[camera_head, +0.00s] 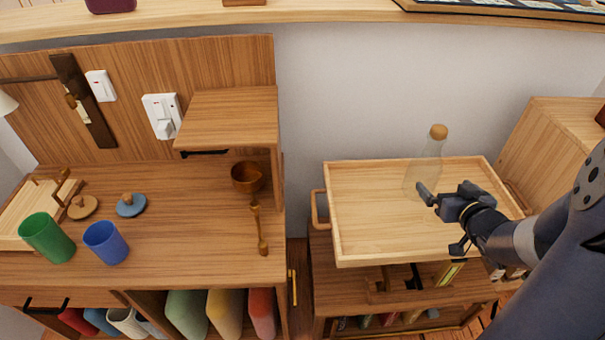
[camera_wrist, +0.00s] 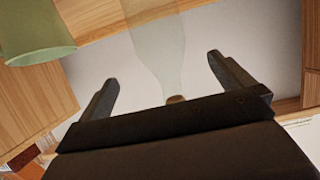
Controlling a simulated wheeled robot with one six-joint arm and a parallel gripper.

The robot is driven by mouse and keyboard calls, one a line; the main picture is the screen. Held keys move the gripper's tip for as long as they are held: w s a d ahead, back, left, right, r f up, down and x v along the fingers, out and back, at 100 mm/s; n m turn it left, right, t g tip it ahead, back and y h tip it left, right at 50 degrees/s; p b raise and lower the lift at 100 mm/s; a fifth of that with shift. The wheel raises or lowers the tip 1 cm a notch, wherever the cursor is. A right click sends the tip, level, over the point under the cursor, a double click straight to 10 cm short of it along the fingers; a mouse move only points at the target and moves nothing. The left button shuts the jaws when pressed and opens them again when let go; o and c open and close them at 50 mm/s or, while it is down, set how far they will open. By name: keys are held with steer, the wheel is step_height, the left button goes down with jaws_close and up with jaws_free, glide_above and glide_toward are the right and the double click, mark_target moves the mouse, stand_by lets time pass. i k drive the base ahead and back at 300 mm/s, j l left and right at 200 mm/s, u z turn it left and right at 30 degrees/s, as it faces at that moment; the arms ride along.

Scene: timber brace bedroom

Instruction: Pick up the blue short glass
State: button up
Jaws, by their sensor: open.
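The blue short glass (camera_head: 106,243) stands on the wooden desk at the left in the head view, just right of a green glass (camera_head: 47,238). My gripper (camera_head: 436,193) is far to its right, over the wooden tray, beside a clear corked bottle (camera_head: 425,165). In the wrist view my gripper (camera_wrist: 163,85) is open with its two fingers apart, and the clear bottle (camera_wrist: 158,45) shows beyond and between them. I cannot tell whether they touch the bottle. The blue glass does not show in the wrist view.
On the desk (camera_head: 180,240) are a wooden bowl (camera_head: 248,177), a wooden pestle-like stick (camera_head: 259,232), and two knobbed lids (camera_head: 131,205). A raised shelf (camera_head: 230,118) stands at the back right. The tray (camera_head: 365,225) sits on a lower cabinet. A green vessel (camera_wrist: 35,30) shows in the wrist view.

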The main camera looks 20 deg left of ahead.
mark_target(102, 237)
steer(key=u, duration=2.35)
